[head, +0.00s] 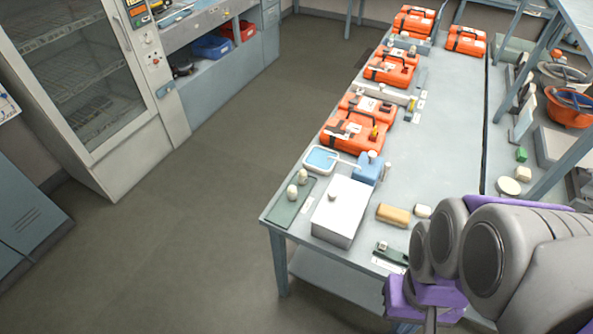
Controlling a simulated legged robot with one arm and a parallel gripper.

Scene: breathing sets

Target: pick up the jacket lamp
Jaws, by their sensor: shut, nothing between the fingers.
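I cannot tell for sure which small item is the jacket lamp. One candidate is a small dark green piece with a pale top (383,247) at the table's near edge, partly behind my arm. Others are two cream knobbed pieces (292,192) on a green mat (283,216) and a small pale piece (333,196) on the white box (340,221). My gripper (424,297), grey and purple, is at the lower right, over the near right part of the table. It is shut and empty; its fingertips are hard to make out.
A glass-door cabinet (75,75) stands left. The floor (190,230) between is clear.

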